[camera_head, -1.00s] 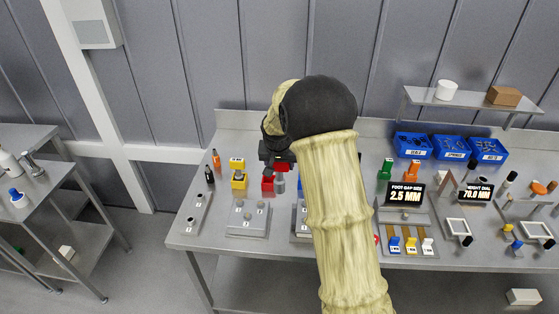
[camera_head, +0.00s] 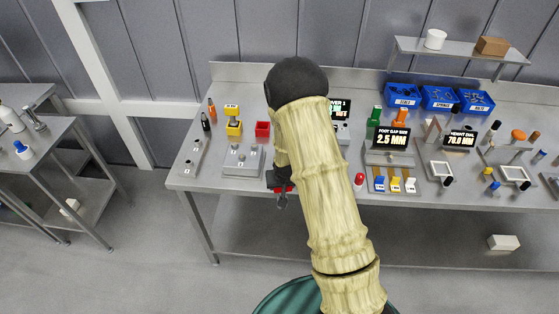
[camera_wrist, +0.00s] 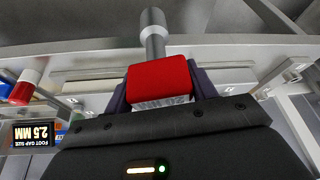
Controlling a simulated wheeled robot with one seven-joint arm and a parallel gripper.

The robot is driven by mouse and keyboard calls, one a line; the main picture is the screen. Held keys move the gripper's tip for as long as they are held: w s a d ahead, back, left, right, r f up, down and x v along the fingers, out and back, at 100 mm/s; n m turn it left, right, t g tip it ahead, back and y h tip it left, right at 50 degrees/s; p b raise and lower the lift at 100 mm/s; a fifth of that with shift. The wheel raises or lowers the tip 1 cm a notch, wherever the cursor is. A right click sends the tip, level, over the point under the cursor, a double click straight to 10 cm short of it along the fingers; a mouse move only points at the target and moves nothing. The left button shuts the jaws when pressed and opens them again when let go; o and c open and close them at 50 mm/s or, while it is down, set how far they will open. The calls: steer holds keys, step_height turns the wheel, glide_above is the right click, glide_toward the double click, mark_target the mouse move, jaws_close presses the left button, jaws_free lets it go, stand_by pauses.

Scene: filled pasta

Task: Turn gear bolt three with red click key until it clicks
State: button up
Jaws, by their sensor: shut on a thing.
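My gripper (camera_head: 282,188) is shut on the red click key (camera_wrist: 158,80), with its grey shaft and socket end (camera_wrist: 152,22) sticking out past the red body. In the head view the key (camera_head: 283,189) is mostly covered by the dark jaws, at the bench's front edge. A grey plate with bolts (camera_head: 240,172) lies just left of and behind the gripper. I cannot read which bolt is number three. My arm hides the bench right of the gripper and part of a black display (camera_head: 341,108) whose visible text includes "3".
An empty-looking red holder (camera_head: 262,129) and a yellow tool in its stand (camera_head: 233,120) are behind the plate. A narrow numbered strip (camera_head: 191,160) lies left. A red-capped cylinder (camera_head: 359,181) and the foot gap display (camera_head: 391,139) stand to the right.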

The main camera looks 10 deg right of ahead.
steer(key=s+f+b, duration=0.3)
steer(key=f, duration=0.3)
steer(key=s+f+n+b, duration=0.1)
steer(key=s+f+b, duration=0.2)
steer(key=f, duration=0.4)
steer(key=shift+f+b, duration=0.3)
steer(key=shift+b, duration=0.5)
steer(key=shift+s+d, duration=0.1)
